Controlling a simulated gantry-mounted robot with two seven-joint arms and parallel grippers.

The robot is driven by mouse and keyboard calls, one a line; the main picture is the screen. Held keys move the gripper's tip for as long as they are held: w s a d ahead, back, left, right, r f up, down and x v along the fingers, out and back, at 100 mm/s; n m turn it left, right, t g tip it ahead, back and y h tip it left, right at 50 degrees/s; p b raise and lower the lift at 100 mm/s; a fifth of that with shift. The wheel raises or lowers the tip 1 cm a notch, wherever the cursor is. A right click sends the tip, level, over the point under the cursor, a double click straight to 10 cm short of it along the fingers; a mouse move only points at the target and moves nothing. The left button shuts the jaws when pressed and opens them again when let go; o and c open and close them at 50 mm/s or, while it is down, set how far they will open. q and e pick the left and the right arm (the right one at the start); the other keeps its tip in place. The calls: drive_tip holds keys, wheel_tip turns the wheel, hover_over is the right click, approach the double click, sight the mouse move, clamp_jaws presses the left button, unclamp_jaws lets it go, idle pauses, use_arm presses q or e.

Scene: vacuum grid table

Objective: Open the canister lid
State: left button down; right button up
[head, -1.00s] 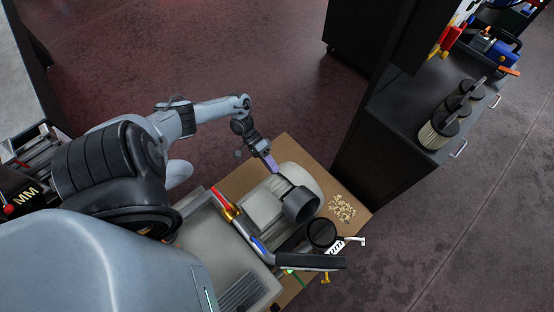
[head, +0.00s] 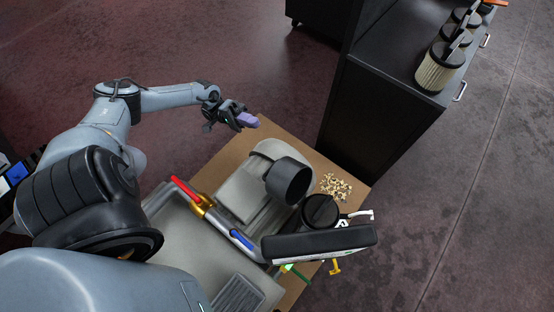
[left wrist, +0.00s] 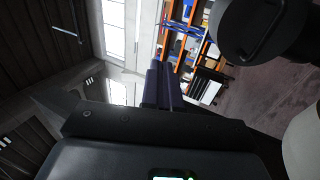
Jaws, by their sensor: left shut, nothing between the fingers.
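A grey vacuum unit (head: 240,196) lies on the brown table, with a dark open-ended cylinder (head: 288,182) on it. A round black piece with a bar across it (head: 320,211) sits just below and right of the cylinder; I cannot tell which of these is the canister lid. My left gripper (head: 250,120), with purple fingers, is shut and empty beyond the table's far corner, apart from the vacuum. In the left wrist view its fingers (left wrist: 161,86) are together, and a dark round part with a raised handle (left wrist: 262,30) is at upper right.
Crumbs (head: 335,187) lie on the brown table (head: 222,166) beside the cylinder. A black cabinet (head: 375,120) stands close at right, bearing several filters (head: 438,68). Space beyond the table's left edge is open.

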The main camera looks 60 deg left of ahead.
use_arm(q)
wheel_tip(320, 180, down, 11)
drive_tip(key=s+a+g+b, duration=0.1)
drive_tip(key=s+a+b, duration=0.1)
drive_tip(key=b, duration=0.8)
use_arm(e)
wheel_tip(320, 180, down, 12)
use_arm(q)
drive_tip(key=shift+y, duration=0.3)
drive_tip(key=shift+p+x, duration=3.05)
drive_tip(key=shift+x, duration=4.05)
use_arm(e)
drive_tip(key=shift+r, duration=2.75)
use_arm(q)
drive_tip(key=shift+f, duration=0.1)
